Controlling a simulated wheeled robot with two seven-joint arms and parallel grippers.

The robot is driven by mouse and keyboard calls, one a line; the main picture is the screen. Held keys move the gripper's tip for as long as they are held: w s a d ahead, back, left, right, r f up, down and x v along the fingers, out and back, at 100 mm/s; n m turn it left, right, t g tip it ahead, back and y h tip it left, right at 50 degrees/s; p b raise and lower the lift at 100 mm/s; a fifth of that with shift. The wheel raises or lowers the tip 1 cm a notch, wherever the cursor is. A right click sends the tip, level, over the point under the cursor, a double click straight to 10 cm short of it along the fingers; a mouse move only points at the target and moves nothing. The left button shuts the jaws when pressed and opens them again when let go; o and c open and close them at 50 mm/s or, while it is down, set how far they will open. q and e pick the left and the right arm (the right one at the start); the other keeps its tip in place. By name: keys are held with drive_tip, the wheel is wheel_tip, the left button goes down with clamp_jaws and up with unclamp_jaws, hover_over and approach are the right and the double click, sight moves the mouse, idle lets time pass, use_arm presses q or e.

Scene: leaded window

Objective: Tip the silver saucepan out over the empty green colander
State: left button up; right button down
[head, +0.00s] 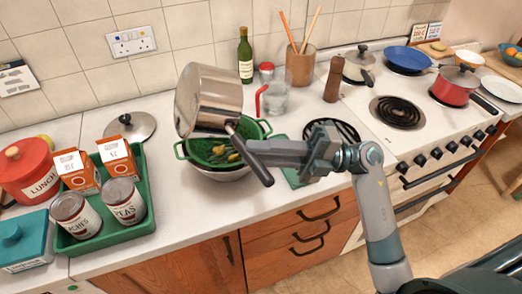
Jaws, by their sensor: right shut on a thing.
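My right gripper (252,150) is shut on the saucepan's dark handle (258,168). The colander sits on a pale bowl (222,174) on the worktop. Yellow and green pieces (226,155) show in the colander below the pan. The pan hides the colander's back left part, and its inside cannot be seen. My left gripper is not in view.
A green tray (88,243) with tins and cartons stands at the left, with a loose lid (130,127) behind it. A glass jug (273,97), a bottle (245,57) and a utensil pot (300,66) stand behind the colander. The hob (398,112) is at the right.

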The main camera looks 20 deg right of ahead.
drive_tip(key=shift+r+p, duration=1.65)
drive_tip(key=shift+r, duration=0.4)
drive_tip(key=shift+d, duration=0.15)
